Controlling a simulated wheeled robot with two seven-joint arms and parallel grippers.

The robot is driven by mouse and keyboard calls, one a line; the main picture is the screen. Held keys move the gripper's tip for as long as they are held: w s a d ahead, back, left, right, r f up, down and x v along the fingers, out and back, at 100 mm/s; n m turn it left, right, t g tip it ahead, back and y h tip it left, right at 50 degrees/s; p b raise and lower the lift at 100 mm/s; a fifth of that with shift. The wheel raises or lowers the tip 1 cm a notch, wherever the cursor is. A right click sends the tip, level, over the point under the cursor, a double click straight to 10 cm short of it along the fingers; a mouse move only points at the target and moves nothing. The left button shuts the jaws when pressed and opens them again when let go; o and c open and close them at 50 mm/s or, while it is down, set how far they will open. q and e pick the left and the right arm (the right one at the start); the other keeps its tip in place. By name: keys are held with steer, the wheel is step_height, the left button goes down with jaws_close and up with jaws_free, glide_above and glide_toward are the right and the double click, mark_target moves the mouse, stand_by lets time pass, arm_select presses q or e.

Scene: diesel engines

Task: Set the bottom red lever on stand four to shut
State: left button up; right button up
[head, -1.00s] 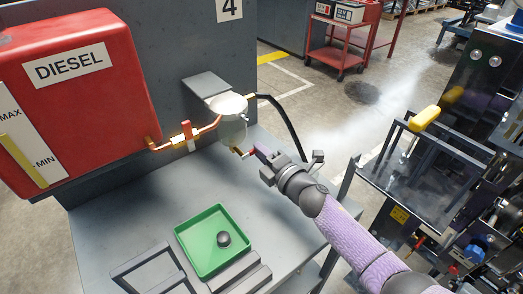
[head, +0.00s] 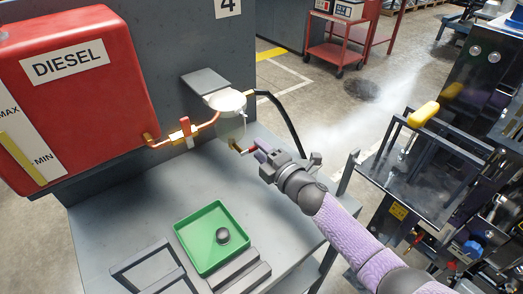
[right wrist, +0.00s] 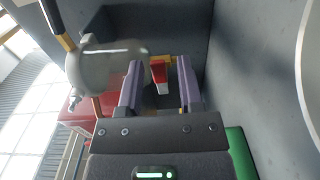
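Stand four bears a sign with a 4 (head: 228,5). A whitish filter bowl (head: 229,104) hangs from its wall bracket. Under the bowl is a brass valve (head: 237,148) with the bottom red lever (head: 251,150), which sticks out toward my right gripper (head: 264,150). In the right wrist view the red lever (right wrist: 159,72) shows between the two purple fingers (right wrist: 158,88), with gaps beside it. The fingers are open around its end, and contact is not visible. My left gripper is not in view.
A red DIESEL tank (head: 75,85) is at the left. A green tray (head: 207,238) with a dark round piece lies on the grey bench (head: 130,215) below. A black hose (head: 287,120) curves behind the gripper. Dark machinery (head: 430,180) stands at the right.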

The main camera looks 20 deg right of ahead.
steer(key=shift+o, duration=0.4)
steer(key=p+v, duration=0.2)
steer(key=v, duration=0.8)
